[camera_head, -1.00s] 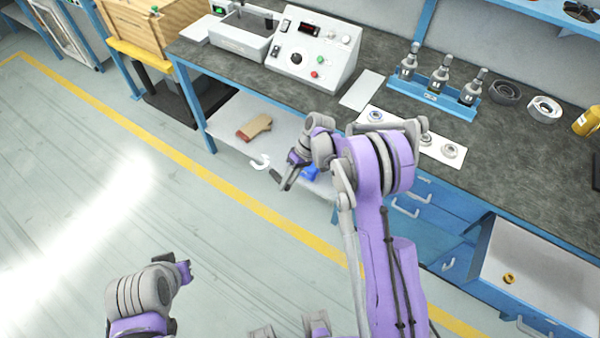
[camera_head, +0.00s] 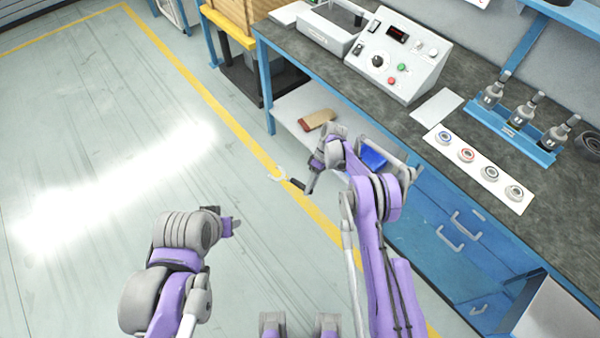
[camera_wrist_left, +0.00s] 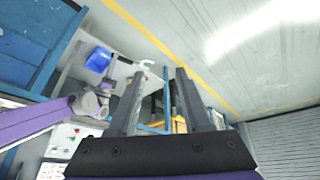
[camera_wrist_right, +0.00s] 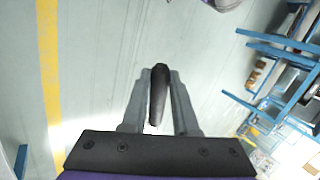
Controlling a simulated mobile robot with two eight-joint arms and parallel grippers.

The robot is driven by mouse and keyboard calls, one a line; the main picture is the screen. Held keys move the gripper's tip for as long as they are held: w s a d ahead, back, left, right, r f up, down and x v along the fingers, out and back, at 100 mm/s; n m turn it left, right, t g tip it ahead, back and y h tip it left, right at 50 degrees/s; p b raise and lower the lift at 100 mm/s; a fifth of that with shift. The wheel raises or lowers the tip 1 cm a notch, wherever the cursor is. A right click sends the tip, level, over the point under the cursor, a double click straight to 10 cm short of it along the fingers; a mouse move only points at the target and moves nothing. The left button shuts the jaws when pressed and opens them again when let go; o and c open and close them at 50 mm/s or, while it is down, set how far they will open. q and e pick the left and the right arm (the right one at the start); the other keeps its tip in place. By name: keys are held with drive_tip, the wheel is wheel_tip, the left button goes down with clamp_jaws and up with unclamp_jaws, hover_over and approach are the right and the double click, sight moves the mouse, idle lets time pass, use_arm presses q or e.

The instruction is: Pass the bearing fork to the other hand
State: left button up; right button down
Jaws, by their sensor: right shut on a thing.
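The bearing fork has a pale hooked end (camera_head: 277,176) and a dark handle (camera_head: 294,185). My right gripper (camera_head: 308,188) is shut on the handle and holds the fork in the air in front of the bench, hook pointing left. In the right wrist view the dark handle (camera_wrist_right: 158,95) stands between the fingers; the hook is hidden. My left gripper (camera_head: 232,226) is lower left of the fork in the head view, apart from it. The left wrist view shows its fingers (camera_wrist_left: 160,75) open and empty, with the fork's hook (camera_wrist_left: 146,63) beyond them.
The workbench (camera_head: 400,135) runs along the right, with a control box (camera_head: 398,55), a bearing strip (camera_head: 478,165) and a blue rack (camera_head: 515,132). A blue bin (camera_head: 373,158) and a brown item (camera_head: 318,120) lie on the lower shelf (camera_head: 290,110). Floor at left is clear.

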use_arm(q)
drive_tip(key=shift+o, duration=0.7)
drive_tip(key=w+d+n, duration=0.2)
drive_tip(key=w, duration=0.7)
drive_tip(key=shift+d+n+g+h, duration=0.25)
drive_tip(key=shift+n+g+h, duration=0.05)
drive_tip(key=shift+n+g, duration=0.1)
use_arm(e)
drive_tip(key=shift+w, duration=0.1)
use_arm(q)
drive_tip(key=n+g, duration=0.3)
drive_tip(key=n, duration=0.4)
hover_over(295, 179)
drive_tip(key=s+a, duration=0.1)
drive_tip(key=s, duration=0.1)
wheel_tip(295, 179, down, 19)
drive_tip(key=shift+h, duration=0.4)
drive_tip(key=f, duration=0.3)
drive_tip(key=w+f, duration=0.1)
drive_tip(key=f, duration=0.3)
drive_tip(key=d+f, duration=0.1)
drive_tip(key=f, duration=0.3)
drive_tip(key=shift+w+f, duration=0.15)
drive_tip(key=shift+w, duration=0.15)
drive_tip(key=shift+t, duration=0.3)
clamp_jaws()
